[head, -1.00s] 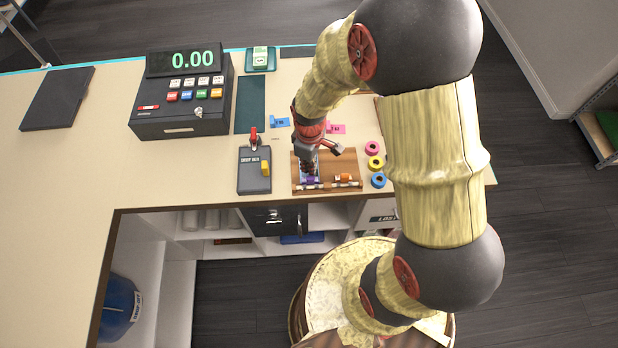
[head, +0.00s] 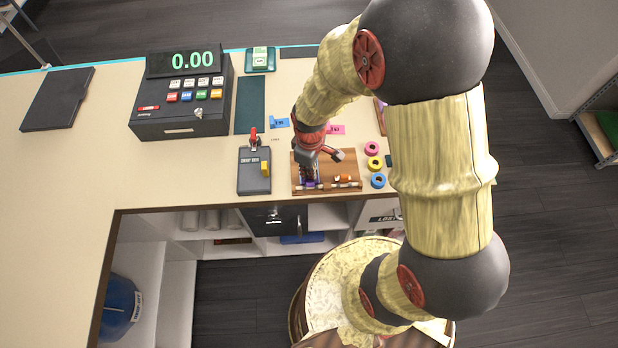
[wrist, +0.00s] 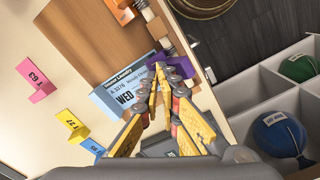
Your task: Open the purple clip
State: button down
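The purple clip (head: 309,185) is at the front edge of a wooden board (head: 335,165). In the wrist view the purple clip (wrist: 181,65) sits at the edge of a light-blue ticket marked WED (wrist: 122,92), partly hidden by my fingers. My gripper (head: 309,179) points down at the clip. In the wrist view the fingertips of my gripper (wrist: 164,72) are close together and overlap the clip. I cannot tell whether they touch it or have part of it between them.
An orange clip (head: 343,178) is to the right on the same board. A dark box with a red lever (head: 254,172) stands left of the board. Pink, yellow and blue rings (head: 377,181) lie to the right. A cash register (head: 182,100) stands farther left.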

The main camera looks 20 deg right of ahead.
jog(key=shift+g, duration=0.3)
jog(key=shift+s+a+f, duration=0.15)
jog(key=shift+s, duration=0.5)
jog(key=shift+s+a+f, duration=0.1)
jog(key=shift+s+f, duration=0.1)
jog(key=shift+s, duration=0.45)
jog(key=shift+s+a+f, duration=0.15)
jog(key=shift+s, duration=0.5)
jog(key=shift+s+a+r+p, duration=0.1)
jog(key=shift+s+a+p, duration=0.1)
jog(key=shift+s, duration=0.4)
jog(key=shift+s+a+p, duration=0.1)
jog(key=shift+s+a, duration=0.1)
jog(key=shift+s, duration=0.35)
jog(key=r+p, duration=0.2)
jog(key=r, duration=0.1)
jog(key=r+p, duration=0.1)
jog(key=shift+w+a+r, duration=0.1)
jog(key=shift+w+r, duration=0.15)
notch_tip(320, 180, up, 5)
jog(key=p, duration=0.4)
send_over(312, 184)
jog(key=s+a, duration=0.1)
jog(key=s, duration=0.1)
jog(key=shift+s, duration=0.15)
jog(key=shift+a, duration=0.1)
